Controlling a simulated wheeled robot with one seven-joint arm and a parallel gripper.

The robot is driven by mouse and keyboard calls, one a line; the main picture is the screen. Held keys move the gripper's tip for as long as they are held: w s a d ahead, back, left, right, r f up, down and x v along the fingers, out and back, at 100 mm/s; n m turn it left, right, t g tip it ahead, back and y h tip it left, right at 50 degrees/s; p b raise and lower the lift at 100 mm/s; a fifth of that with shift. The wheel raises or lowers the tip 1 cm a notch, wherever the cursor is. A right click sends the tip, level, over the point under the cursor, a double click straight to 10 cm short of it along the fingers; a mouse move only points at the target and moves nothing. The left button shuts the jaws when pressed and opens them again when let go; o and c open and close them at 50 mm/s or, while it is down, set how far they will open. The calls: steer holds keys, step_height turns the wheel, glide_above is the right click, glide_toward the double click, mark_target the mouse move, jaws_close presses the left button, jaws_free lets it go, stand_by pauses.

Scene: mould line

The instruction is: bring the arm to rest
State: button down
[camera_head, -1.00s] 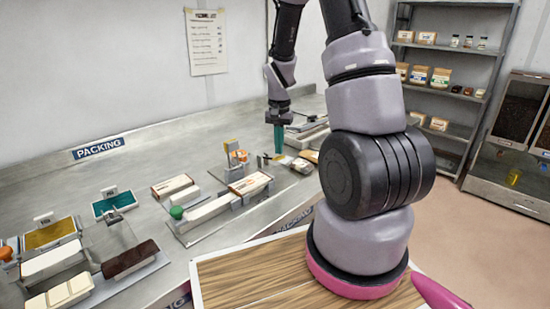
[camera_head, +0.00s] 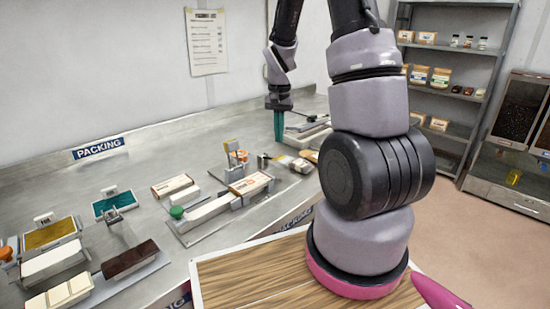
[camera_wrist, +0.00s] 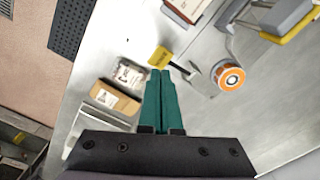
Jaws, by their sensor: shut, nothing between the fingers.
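My gripper (camera_head: 279,128) points down above the far part of the steel packing bench (camera_head: 150,228), its green fingers together with nothing between them. In the wrist view the closed green fingers (camera_wrist: 160,88) stand above the bench, with a yellow-headed tool (camera_wrist: 162,56) just past their tips. My arm rises from its base on the wooden top and bends over the bench.
Wrapped packets (camera_wrist: 114,96) lie near the fingers, and an orange-and-white roll (camera_wrist: 229,77) is to their right. Boxes, trays and bars crowd the bench front. A shelf rack (camera_head: 450,70) and dispensers (camera_head: 515,140) stand at the right.

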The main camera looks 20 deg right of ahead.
steer(key=shift+r, duration=0.3)
steer(key=s+a+r+n+t, duration=0.1)
steer(key=s+a+r+t, duration=0.15)
steer(key=r, duration=0.55)
steer(key=s+a+r+t, duration=0.1)
steer(key=s+r, duration=0.3)
steer(key=r, duration=0.4)
steer(key=s+a+r+n+t+y, duration=0.2)
steer(key=s+a+r+t, duration=0.1)
steer(key=s+r, duration=0.6)
steer(key=shift+s+a+r+t, duration=0.35)
steer(key=shift+s+a, duration=0.3)
steer(key=shift+s, duration=1.55)
